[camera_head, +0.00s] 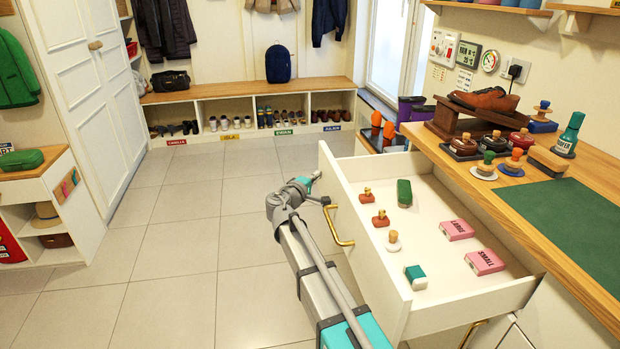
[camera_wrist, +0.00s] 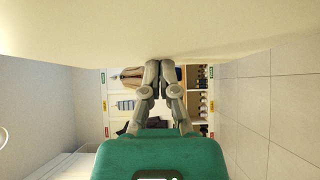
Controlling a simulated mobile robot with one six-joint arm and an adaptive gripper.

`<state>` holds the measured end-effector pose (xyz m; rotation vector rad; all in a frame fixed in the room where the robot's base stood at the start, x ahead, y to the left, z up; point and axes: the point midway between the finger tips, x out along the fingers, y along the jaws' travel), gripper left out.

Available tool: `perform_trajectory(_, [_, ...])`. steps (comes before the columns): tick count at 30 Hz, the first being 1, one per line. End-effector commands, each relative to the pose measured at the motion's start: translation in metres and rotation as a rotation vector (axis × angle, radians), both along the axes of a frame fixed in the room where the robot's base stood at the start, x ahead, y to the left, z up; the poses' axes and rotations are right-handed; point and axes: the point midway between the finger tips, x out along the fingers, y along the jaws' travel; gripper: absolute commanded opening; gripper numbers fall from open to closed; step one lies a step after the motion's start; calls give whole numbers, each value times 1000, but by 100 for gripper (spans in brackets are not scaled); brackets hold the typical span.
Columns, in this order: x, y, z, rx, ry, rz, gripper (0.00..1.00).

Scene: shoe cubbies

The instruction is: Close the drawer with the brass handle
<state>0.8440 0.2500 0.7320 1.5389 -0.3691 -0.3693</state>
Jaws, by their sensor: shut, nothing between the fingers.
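The drawer (camera_head: 362,232) stands pulled well out from under the wooden counter in the head view. Its brass handle (camera_head: 341,228) is on the outer face of the front panel. My arm reaches past the front panel, with the wrist near the panel's far corner. The handle does not show in the wrist view.
The drawer holds pink boxes (camera_head: 486,262), a green brush (camera_head: 404,192) and several small items. Another brass handle (camera_head: 474,331) shows below the drawer. The tiled floor (camera_head: 180,240) to the left is clear.

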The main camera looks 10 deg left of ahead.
Motion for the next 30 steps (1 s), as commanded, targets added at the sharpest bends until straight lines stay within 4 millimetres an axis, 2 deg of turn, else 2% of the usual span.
perform_trajectory(8, [17, -56, 0, 0, 0, -5, 0])
perform_trajectory(30, [77, -237, 0, 0, 0, -4, 0])
